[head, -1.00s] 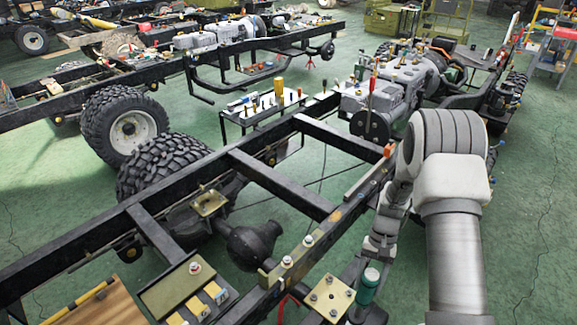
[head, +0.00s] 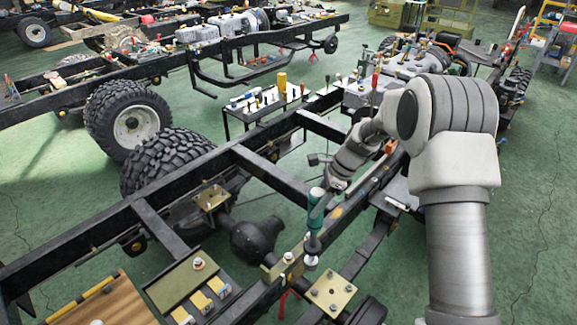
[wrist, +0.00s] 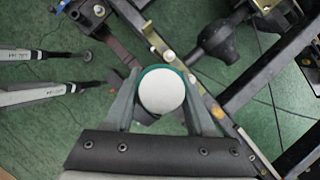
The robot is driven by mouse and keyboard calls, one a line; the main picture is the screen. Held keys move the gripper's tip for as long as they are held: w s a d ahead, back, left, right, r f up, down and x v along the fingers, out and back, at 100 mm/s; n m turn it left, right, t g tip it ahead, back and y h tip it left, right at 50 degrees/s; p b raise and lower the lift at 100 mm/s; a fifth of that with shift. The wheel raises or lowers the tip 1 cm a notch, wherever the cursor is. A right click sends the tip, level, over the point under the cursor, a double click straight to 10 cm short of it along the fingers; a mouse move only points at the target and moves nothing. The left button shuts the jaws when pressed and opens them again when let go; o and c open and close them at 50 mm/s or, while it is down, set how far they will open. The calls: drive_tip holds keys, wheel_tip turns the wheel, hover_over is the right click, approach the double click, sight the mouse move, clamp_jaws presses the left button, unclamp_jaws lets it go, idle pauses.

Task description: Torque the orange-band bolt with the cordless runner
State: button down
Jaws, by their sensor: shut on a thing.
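My gripper (head: 322,198) is shut on the cordless runner (head: 315,212), a green tool with a white cap and a dark lower end. The runner is held roughly upright over the near chassis rail (head: 362,190). In the wrist view the runner's white cap (wrist: 160,92) sits between the fingers and hides its lower end. In the head view a pale bolt head (head: 311,261) shows just below the runner's tip; I cannot tell whether they touch. Another bolt (head: 287,258) stands to its left on the bracket. I cannot make out an orange band on either bolt.
A yellowish plate with several bolts (head: 331,291) lies at the front. A tray with yellow blocks (head: 186,281) stands left of it. Crossmembers (head: 268,174) and an axle housing (head: 257,238) lie beyond the rail. Green floor (head: 500,250) is open at right.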

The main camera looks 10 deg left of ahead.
drive_tip(key=w+a+r+m+t+p, duration=0.1)
drive_tip(key=w+a+r+m+t, duration=0.15)
drive_tip(key=a+r+m, duration=0.5)
drive_tip(key=shift+n, duration=0.95)
drive_tip(key=shift+a+f+b, duration=0.2)
drive_tip(key=shift+f+b, duration=1.3)
drive_tip(key=shift+a+f+b, duration=0.15)
drive_tip(key=shift+f+b, duration=1.3)
drive_tip(key=shift+p, duration=0.45)
drive_tip(key=shift+f+b, duration=0.6)
drive_tip(key=shift+f, duration=1.1)
idle(0.4)
drive_tip(key=shift+f, duration=0.2)
idle(0.6)
